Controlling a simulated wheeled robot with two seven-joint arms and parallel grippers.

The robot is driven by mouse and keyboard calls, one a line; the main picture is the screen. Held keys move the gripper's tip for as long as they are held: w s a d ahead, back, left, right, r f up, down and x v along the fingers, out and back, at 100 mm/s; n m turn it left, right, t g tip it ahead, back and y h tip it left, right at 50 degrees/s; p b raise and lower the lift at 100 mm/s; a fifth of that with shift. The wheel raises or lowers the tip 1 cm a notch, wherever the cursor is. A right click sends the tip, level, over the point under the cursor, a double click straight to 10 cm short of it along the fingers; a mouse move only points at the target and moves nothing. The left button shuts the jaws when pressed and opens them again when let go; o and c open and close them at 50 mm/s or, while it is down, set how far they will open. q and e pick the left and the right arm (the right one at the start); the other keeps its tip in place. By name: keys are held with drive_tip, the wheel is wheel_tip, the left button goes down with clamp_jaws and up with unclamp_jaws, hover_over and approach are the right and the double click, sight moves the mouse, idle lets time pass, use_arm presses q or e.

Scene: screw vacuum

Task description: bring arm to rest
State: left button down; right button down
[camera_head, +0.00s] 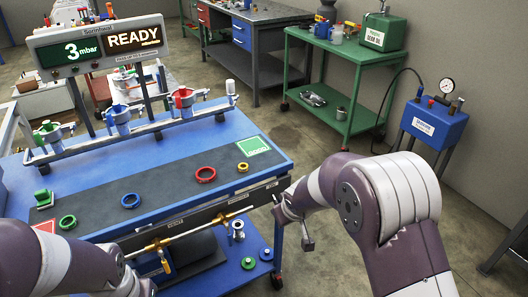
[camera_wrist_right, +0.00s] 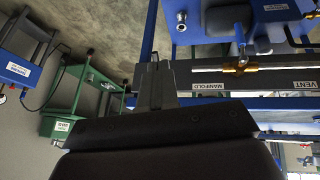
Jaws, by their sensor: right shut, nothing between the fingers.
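My right arm reaches in from the lower right in the head view. Its gripper (camera_head: 307,240) is beside the right front corner of the blue bench (camera_head: 275,158). In the right wrist view the fingers of that gripper (camera_wrist_right: 155,75) are together with nothing between them, close to the bench front with its MANIFOLD label. My left arm shows at the lower left of the head view, over the bench's near left part. Its gripper is outside the frame.
Colored rings, including a red one (camera_head: 205,175), lie on the dark mat. A green cart (camera_head: 338,113) and a blue gauge box (camera_head: 434,122) stand behind. Floor between bench and cart is clear.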

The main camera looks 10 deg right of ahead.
drive_tip(key=s+d+m+g, duration=0.25)
drive_tip(key=s+g, duration=0.25)
drive_tip(key=s, duration=1.6)
wheel_tip(320, 180, up, 16)
drive_tip(key=p, duration=1.3)
drive_tip(key=shift+a+f+m+p, duration=0.2)
drive_tip(key=shift+f+m+p, duration=0.05)
drive_tip(key=shift+m+p, duration=0.15)
